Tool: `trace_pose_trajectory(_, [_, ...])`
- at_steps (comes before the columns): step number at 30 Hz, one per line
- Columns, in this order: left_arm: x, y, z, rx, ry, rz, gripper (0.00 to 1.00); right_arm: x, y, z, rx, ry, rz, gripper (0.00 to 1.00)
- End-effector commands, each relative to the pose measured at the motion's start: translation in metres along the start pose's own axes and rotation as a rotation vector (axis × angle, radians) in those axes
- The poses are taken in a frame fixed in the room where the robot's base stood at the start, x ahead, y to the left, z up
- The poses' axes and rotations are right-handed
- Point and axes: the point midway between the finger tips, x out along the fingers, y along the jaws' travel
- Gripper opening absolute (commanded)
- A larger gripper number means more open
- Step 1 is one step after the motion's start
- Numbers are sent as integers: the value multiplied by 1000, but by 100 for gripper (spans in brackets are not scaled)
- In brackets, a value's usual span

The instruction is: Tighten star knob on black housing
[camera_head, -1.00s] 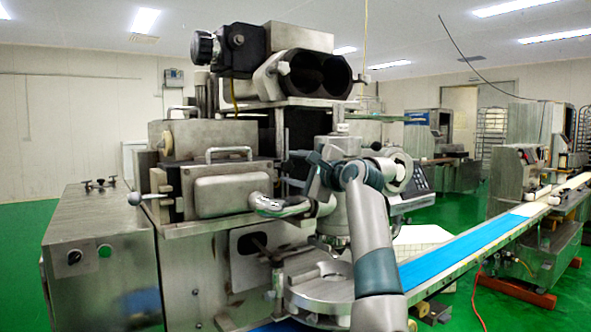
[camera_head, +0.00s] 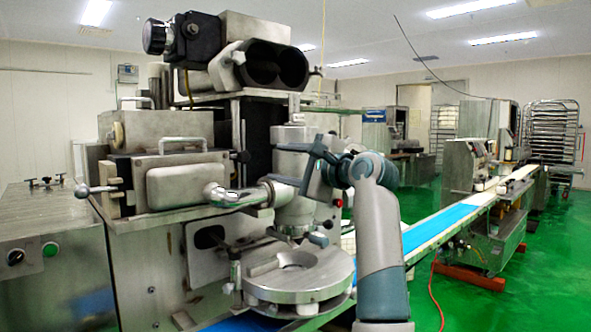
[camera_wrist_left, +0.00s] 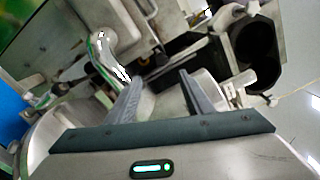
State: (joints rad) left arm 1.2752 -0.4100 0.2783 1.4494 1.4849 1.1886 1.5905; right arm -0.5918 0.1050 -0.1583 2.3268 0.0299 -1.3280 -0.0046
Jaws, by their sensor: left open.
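The star knob (camera_head: 155,37) is a dark round knob at the upper left of the machine in the head view. It sits on the left side of the black housing (camera_head: 192,39), beside a grey metal box. My left gripper (camera_head: 312,163) is well below and to the right of the knob, in front of the grey metal cylinder. In the left wrist view, my left gripper (camera_wrist_left: 162,92) has its two dark fingers apart with nothing held between them. I cannot make out the star knob in the left wrist view. My right gripper is not in view.
A black twin-barrel part (camera_head: 275,66) juts out right of the housing; it also shows in the left wrist view (camera_wrist_left: 262,48). A curved metal pipe (camera_head: 235,196) and a round metal disc (camera_head: 299,280) lie near my arm. A blue conveyor (camera_head: 440,228) runs to the right.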

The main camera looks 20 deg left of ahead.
Motion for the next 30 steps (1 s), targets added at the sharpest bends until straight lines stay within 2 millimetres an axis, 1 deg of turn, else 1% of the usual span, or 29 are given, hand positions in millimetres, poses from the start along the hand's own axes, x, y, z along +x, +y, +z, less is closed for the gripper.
trace_pose_trajectory(1, [-8, 1, -1, 0, 0, -3, 47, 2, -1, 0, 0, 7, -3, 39])
trace_pose_trajectory(3, [-19, 0, 0, -1, 1, -3, 47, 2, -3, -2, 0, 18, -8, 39])
trace_pose_trajectory(9, [-37, 0, 0, -1, 1, -2, 47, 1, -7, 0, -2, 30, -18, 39])
trace_pose_trajectory(15, [-41, 0, 0, -1, 1, 0, 47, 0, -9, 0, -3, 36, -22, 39])
trace_pose_trajectory(30, [-39, 2, 0, 11, -6, -8, 47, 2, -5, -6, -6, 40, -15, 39])
